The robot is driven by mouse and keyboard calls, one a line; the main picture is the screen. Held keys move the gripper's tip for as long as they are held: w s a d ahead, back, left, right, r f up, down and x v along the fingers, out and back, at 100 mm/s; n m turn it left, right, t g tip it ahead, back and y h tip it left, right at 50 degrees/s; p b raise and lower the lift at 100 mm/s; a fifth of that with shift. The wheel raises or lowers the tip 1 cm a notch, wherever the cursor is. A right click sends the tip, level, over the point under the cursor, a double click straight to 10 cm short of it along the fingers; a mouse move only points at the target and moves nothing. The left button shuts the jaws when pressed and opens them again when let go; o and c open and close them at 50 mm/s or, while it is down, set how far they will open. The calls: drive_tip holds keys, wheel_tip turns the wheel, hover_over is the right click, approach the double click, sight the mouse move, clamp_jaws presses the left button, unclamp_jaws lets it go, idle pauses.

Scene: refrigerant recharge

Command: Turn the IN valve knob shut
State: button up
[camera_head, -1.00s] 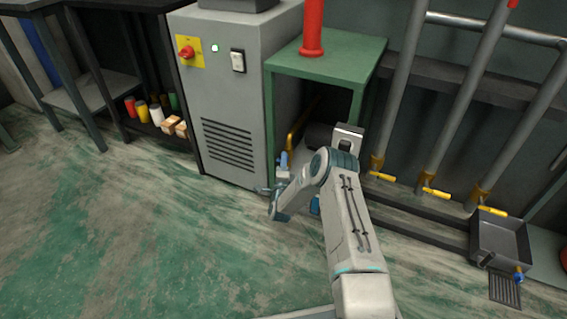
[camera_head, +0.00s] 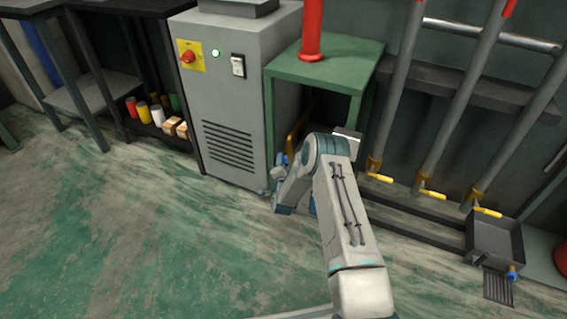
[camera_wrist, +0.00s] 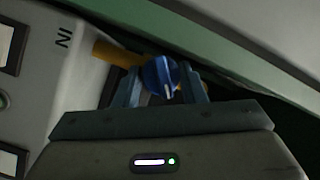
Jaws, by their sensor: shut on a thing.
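The blue IN valve knob (camera_wrist: 160,76) shows in the wrist view, at the end of a yellow pipe, beside a grey panel marked "IN" (camera_wrist: 64,40). My gripper (camera_wrist: 167,84) has one finger on each side of the knob and is shut on it. A pale line runs across the knob's face. In the head view my arm reaches down to the space under the green table (camera_head: 325,68), and it hides most of the gripper and the knob there.
A grey cabinet (camera_head: 232,105) with a red rotary switch (camera_head: 187,57) stands left of the green table. Grey pipes with yellow handles (camera_head: 380,178) and a dark tray (camera_head: 494,240) are at the right. The floor at the left is clear.

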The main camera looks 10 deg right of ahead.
idle(0.3)
drive_tip(key=o, duration=1)
